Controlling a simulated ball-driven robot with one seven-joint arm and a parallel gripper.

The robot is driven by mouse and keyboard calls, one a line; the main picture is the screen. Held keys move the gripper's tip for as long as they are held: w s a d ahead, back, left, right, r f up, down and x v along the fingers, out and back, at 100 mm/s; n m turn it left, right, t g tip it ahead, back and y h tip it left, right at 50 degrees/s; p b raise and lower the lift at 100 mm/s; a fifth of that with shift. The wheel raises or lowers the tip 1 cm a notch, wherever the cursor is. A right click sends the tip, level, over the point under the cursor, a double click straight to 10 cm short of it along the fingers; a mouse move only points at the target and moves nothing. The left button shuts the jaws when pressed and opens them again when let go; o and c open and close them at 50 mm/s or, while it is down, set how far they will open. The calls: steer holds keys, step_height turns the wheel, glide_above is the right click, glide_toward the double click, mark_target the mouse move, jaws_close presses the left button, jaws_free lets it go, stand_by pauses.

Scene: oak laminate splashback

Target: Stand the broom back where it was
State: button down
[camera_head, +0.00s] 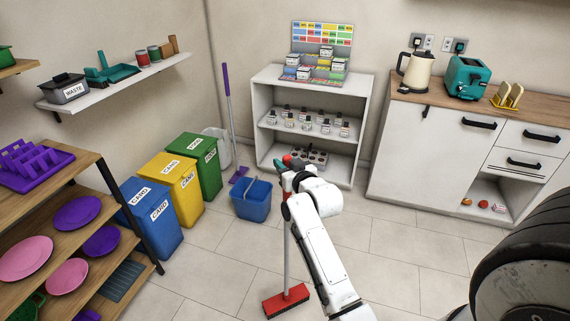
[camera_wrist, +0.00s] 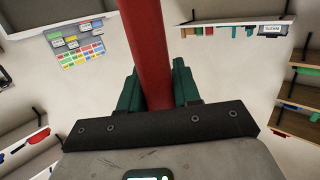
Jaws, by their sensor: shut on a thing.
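The broom has a red head (camera_head: 287,301) and a pale handle (camera_head: 286,250) with a red upper part. In the head view it is close to upright, its head low at the floor; I cannot tell whether it touches. My gripper (camera_head: 288,165) is shut on the broom near the top of the handle. In the wrist view the red handle (camera_wrist: 145,45) passes between the green fingers of my gripper (camera_wrist: 158,88). My arm hides part of the broom.
A purple-handled tool (camera_head: 229,105) leans in the corner beside a blue bucket (camera_head: 252,200). Green (camera_head: 194,165), yellow (camera_head: 171,188) and blue (camera_head: 148,218) bins line the left wall. A white shelf unit (camera_head: 268,88) stands behind my gripper. The tiled floor (camera_head: 215,265) left of the broom is clear.

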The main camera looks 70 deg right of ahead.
steer(key=shift+f+b, duration=0.35)
steer(key=c, duration=0.7)
jaws_free()
steer(key=shift+f, duration=0.1)
steer(key=v, duration=1)
steer(key=shift+s+a+b, duration=0.25)
steer(key=shift+s+b, duration=0.05)
steer(key=shift+b, duration=0.05)
